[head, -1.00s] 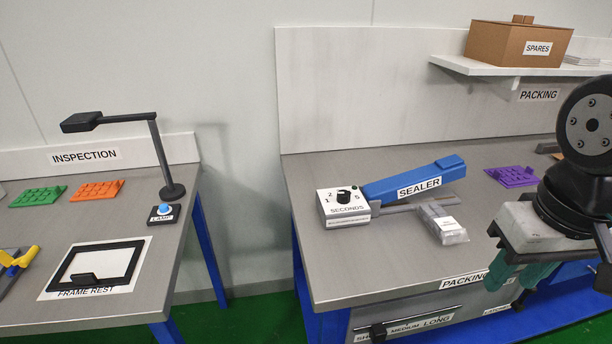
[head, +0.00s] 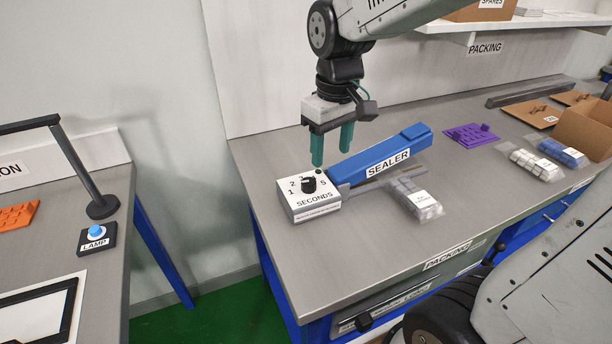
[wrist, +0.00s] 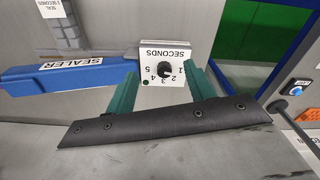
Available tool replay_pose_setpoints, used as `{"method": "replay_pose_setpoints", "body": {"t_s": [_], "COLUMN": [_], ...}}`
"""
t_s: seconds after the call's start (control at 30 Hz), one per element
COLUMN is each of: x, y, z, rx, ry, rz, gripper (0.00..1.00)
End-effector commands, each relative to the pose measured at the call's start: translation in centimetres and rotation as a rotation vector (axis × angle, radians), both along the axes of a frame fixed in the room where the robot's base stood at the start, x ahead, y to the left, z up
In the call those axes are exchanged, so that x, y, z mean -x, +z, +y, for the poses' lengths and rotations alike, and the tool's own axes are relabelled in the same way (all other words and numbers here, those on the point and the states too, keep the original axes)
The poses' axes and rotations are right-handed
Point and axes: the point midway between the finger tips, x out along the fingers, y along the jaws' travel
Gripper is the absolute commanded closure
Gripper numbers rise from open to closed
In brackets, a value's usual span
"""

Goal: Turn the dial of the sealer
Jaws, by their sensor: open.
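The sealer has a blue arm (head: 378,157) labelled SEALER and a white box (head: 316,205) marked SECONDS with numbers around a black dial (head: 309,185). In the wrist view the dial (wrist: 164,70) shows on the white box face, between the numbers. My gripper (head: 332,158) is open, with its green fingers pointing down above and just behind the box. In the wrist view its fingers (wrist: 160,84) lie on either side of the dial, apart from it. Nothing is between the fingers.
A clear bag of white blocks (head: 415,200) lies in front of the blue arm. A purple tray (head: 472,136) and more bags (head: 548,160) are to the right. The lamp switch (head: 96,238) is on the left bench across a gap.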

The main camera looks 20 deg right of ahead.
Motion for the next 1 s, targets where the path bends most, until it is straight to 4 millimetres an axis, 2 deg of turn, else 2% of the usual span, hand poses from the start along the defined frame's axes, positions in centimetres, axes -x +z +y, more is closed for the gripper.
{"method": "replay_pose_setpoints", "body": {"t_s": [0.03,0.1,0.2,0.3,0.47,0.8,1.0], "x": [-1.8,-3.7,-5.8,-6.9,-7.4,-7.3,-7.4], "y": [-1.1,-2.2,-3.6,-4.4,-5.9,-11.0,-12.5], "z": [0.3,0.7,1.1,1.4,1.5,1.6,1.6], "rx": [0.001,0.002,0.002,0.002,0.002,0.003,0.003], "ry": [0.026,0.059,0.094,0.116,0.128,0.127,0.127], "rz": [0.016,0.023,0.030,0.036,0.038,0.039,0.037], "gripper": [0.46,0.46,0.46,0.46,0.46,0.46,0.46]}}
